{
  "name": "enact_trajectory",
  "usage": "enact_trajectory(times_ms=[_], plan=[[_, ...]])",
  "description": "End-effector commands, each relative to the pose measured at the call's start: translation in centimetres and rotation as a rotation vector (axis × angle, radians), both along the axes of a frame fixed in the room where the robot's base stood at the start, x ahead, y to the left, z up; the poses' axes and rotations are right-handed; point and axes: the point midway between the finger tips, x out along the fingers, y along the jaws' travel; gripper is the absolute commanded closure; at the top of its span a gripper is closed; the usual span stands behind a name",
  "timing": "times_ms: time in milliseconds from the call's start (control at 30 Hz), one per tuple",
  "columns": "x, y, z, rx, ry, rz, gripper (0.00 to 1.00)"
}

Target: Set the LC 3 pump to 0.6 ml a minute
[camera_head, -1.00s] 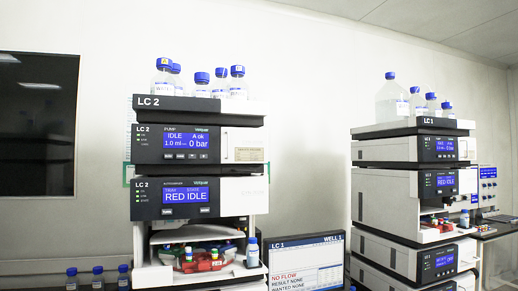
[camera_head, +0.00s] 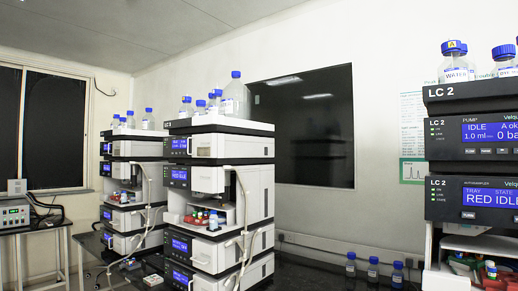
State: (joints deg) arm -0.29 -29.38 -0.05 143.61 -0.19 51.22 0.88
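No label reading LC 3 can be made out in the head view. Two unlabelled-looking column stacks stand left of the LC 2 stack: a nearer one with a blue-screened upper module (camera_head: 178,147), and a farther one with a similar module (camera_head: 106,149). My gripper is not in view.
Blue-capped bottles (camera_head: 235,98) stand on the stacks. Several small bottles (camera_head: 373,270) stand on the dark bench between the nearer stack and LC 2. A dark wall panel (camera_head: 300,125) hangs behind. A grey instrument (camera_head: 14,214) sits on a table at far left. Tubing hangs beside the stacks.

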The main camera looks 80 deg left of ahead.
Motion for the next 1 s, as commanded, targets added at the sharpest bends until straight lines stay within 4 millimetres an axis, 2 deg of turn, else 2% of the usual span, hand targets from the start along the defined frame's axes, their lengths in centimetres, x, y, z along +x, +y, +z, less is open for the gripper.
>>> enact_trajectory(times_ms=[167,267,300,1000], plan=[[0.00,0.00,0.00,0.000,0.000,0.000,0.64],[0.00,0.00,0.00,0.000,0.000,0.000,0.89],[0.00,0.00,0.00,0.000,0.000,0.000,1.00],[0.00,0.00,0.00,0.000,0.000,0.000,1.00]])
